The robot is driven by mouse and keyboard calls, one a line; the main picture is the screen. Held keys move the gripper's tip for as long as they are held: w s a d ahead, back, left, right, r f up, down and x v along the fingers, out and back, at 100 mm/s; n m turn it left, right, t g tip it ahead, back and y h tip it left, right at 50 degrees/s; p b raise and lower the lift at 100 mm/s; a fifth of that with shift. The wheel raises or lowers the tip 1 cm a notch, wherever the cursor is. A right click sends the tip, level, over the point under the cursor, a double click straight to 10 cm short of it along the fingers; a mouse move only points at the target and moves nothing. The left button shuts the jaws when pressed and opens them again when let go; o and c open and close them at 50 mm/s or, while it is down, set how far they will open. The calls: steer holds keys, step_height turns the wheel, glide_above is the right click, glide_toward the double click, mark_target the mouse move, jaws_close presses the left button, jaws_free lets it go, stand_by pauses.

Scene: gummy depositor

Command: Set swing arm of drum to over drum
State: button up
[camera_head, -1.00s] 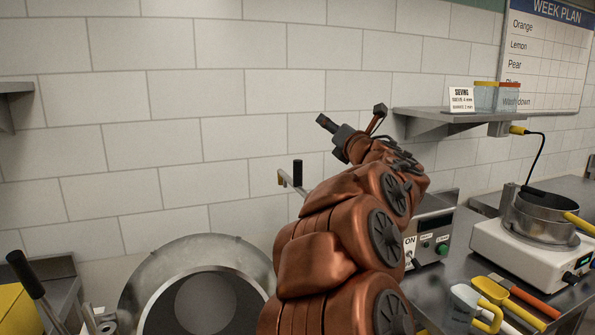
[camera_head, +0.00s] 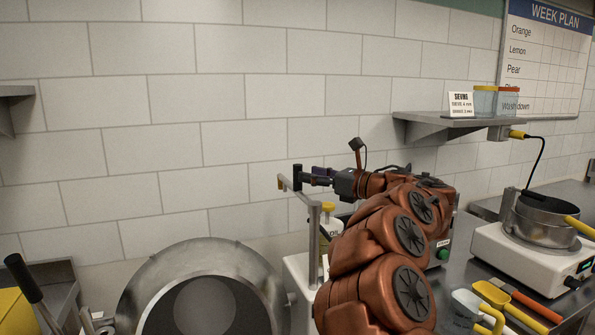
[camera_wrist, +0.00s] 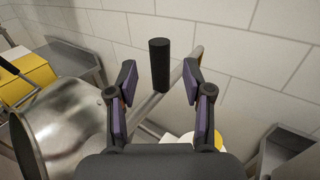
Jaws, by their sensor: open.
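The swing arm (camera_head: 314,232) is a grey metal post with a horizontal bar at its top and an upright black handle (camera_head: 297,178). It stands to the right of the drum (camera_head: 258,270), a round metal pan with a dark opening. The bar's handle end is beyond the drum's right edge. My gripper (camera_head: 312,176) is open and beside the handle. In the wrist view, the black handle (camera_wrist: 159,65) shows between my two spread fingers (camera_wrist: 158,82), with no visible contact. The drum (camera_wrist: 50,135) is at the lower left there. My arm hides part of the drum's base unit.
A wall shelf (camera_head: 450,124) with a sign and containers is at the upper right. A yellow bin (camera_head: 12,308) is at the lower left. The tiled wall is behind.

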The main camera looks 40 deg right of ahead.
mark_target(297, 189)
steer(key=shift+p+x, duration=0.55)
steer(key=shift+x, duration=2)
steer(key=shift+c, duration=0.3)
jaws_close()
